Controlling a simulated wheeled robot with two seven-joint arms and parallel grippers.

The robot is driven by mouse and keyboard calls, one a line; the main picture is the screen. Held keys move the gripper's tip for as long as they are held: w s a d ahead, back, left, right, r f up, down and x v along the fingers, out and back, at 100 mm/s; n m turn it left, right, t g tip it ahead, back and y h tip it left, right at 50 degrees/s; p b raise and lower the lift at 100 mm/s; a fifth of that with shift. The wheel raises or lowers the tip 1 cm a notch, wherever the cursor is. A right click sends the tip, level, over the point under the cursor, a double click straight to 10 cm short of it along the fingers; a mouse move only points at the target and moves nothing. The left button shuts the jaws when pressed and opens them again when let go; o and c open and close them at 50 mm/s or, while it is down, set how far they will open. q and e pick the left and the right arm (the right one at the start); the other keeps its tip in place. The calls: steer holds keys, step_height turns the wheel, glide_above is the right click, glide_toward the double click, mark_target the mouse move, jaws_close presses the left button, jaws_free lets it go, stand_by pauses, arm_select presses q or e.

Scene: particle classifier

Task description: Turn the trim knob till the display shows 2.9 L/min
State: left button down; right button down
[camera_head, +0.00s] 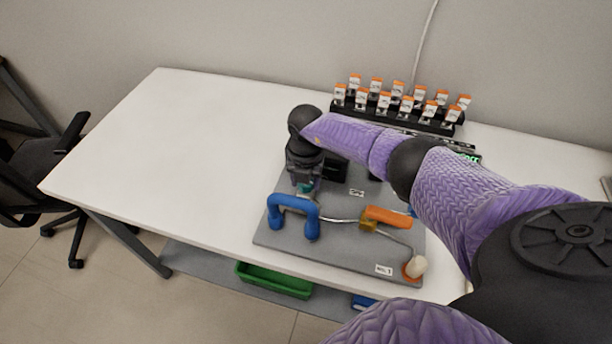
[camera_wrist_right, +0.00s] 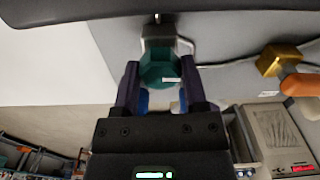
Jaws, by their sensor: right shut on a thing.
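The trim knob (camera_wrist_right: 158,68) is a teal faceted knob on a grey metal fitting (camera_wrist_right: 158,36). My right gripper (camera_wrist_right: 159,80) has its two dark fingers on either side of the knob, shut on it. In the head view my right gripper (camera_head: 306,185) points down at the grey board, with a bit of teal showing below it. A green-lit display (camera_head: 467,157) at the board's far right is mostly hidden behind my right arm, and its value cannot be read. My left gripper is not in view.
A blue arched handle (camera_head: 293,203) stands close in front of the gripper. An orange lever (camera_head: 387,216) and a white-tipped part (camera_head: 417,266) sit on the grey board (camera_head: 330,256). The left tabletop (camera_head: 190,150) is clear.

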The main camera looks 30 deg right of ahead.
steer(key=shift+w+r+m, duration=0.1)
steer(key=shift+m, duration=0.3)
steer(key=shift+c, duration=0.6)
jaws_free()
step_height(320, 180, up, 9)
steer(key=p, duration=0.3)
steer(key=shift+r+p, duration=0.1)
steer(key=shift+p, duration=0.25)
steer(key=shift+r, duration=0.3)
